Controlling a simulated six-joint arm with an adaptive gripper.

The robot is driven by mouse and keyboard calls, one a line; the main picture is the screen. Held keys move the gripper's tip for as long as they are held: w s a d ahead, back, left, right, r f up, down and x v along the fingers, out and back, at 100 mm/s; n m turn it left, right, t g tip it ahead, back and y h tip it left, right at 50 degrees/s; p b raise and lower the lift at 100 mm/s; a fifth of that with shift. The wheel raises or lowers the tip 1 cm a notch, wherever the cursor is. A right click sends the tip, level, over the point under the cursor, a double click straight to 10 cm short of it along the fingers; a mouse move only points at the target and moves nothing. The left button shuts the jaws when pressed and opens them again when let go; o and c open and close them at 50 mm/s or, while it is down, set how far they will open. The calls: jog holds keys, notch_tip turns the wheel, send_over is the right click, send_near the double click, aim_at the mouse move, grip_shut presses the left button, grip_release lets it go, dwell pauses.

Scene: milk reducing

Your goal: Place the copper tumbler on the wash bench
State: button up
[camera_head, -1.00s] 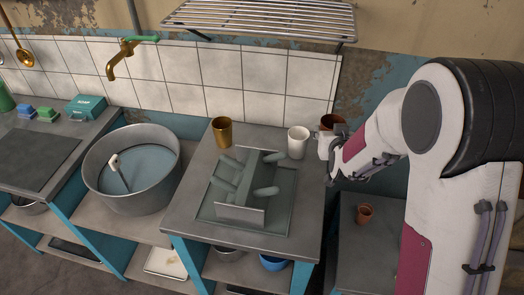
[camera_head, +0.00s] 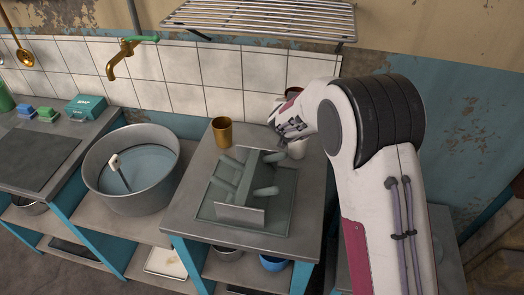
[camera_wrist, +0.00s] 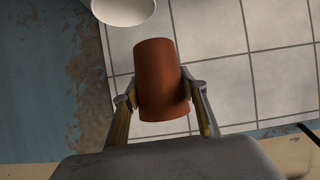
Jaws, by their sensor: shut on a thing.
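My gripper (camera_wrist: 160,95) is shut on the reddish-brown copper tumbler (camera_wrist: 158,75), with one finger on each side of it. In the head view the tumbler (camera_head: 295,91) shows only in part behind my gripper (camera_head: 284,108), raised near the tiled wall above the back right of the middle bench (camera_head: 185,222). The bench at the left (camera_head: 90,135), beside the middle one, carries a large metal tub (camera_head: 95,183) of water and stands under a brass tap (camera_head: 122,58); it looks like the wash bench.
A brass-coloured cup (camera_head: 221,132) stands at the middle bench's back left; a white cup (camera_head: 297,150) is partly hidden by my arm. A grey rack (camera_head: 240,215) fills the middle. A soap box (camera_head: 86,107) and sponges (camera_head: 47,114) sit at left. A wire shelf (camera_head: 260,18) hangs above.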

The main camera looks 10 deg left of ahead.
jog(key=shift+w+a+r+m+h, duration=0.2)
jog(key=shift+w+a+m+h, duration=0.45)
jog(key=shift+a, duration=0.75)
jog(key=shift+w+a+r+m+h, duration=0.2)
jog(key=shift+w+a+m+h, duration=0.15)
jog(key=shift+w+a, duration=0.85)
jog(key=shift+w+a+r+m+h, duration=0.2)
jog(key=shift+w+a+m+h, duration=0.25)
jog(key=shift+a, duration=1.2)
jog(key=s+f+m+g+h, duration=0.3)
jog(key=s+m+h, duration=0.2)
jog(key=s+m, duration=0.1)
jog(key=shift+a+f+g+h, duration=0.15)
jog(key=shift+f+g+h, duration=0.15)
jog(key=shift+g+h, duration=0.1)
jog(key=shift+s+d, duration=0.2)
jog(key=shift+s, duration=0.15)
jog(key=shift+s+d+f, duration=0.2)
jog(key=shift+s+d, duration=0.1)
jog(key=shift+s, duration=0.15)
